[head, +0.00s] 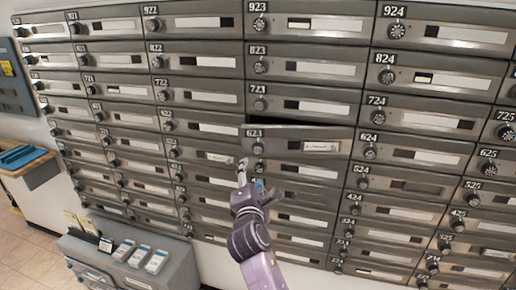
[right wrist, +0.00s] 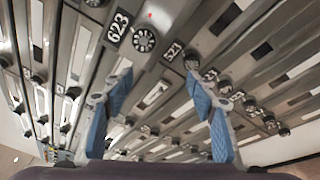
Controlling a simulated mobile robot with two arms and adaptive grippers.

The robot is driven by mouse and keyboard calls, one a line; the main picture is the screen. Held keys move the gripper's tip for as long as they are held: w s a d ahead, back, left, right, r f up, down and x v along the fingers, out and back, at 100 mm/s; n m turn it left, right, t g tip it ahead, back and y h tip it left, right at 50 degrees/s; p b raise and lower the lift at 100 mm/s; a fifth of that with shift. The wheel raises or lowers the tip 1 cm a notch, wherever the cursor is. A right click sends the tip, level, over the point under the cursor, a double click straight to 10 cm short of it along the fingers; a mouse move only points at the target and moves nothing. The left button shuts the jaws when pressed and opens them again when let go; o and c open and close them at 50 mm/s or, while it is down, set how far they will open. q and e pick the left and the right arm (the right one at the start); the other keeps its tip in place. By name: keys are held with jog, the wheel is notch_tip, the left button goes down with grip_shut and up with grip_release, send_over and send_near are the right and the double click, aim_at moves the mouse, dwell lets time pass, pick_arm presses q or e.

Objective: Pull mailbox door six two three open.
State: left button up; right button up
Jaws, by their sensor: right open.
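Mailbox door 623 (head: 292,139) is in the middle of the wall in the head view. Its top edge stands out from the wall, with a dark gap above it, so it is partly open. Its round dial knob (head: 258,149) is at its left end under the number plate. In the right wrist view the 623 plate (right wrist: 118,26) and knob (right wrist: 144,39) show at the top, beyond the fingertips. My right gripper (head: 258,178) is open and empty, just below the door; its blue-padded fingers show apart in the right wrist view (right wrist: 156,82). My left gripper is not in view.
Closed mailbox doors with knobs surround it, such as 723 (head: 312,104) above and 624 (head: 410,154) to the right. A grey cabinet (head: 190,264) with cards stands at the lower left, beside a wooden counter (head: 22,163). Floor is free at far left.

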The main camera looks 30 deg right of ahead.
aim_at(258, 151)
jog(key=shift+h, duration=0.6)
jog(key=w+d+r+p, duration=0.1)
jog(key=w+d+r, duration=0.1)
jog(key=w+d+r+p, duration=0.1)
jog(key=w+d+r, duration=0.1)
jog(key=d, duration=0.1)
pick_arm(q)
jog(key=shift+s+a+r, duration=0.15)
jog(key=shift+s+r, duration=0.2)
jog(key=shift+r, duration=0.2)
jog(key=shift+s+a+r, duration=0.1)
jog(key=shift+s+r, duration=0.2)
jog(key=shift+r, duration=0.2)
pick_arm(e)
jog(key=shift+x, duration=0.75)
jog(key=shift+c, duration=0.2)
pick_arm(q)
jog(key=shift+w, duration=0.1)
pick_arm(e)
jog(key=shift+a, duration=0.1)
grip_shut()
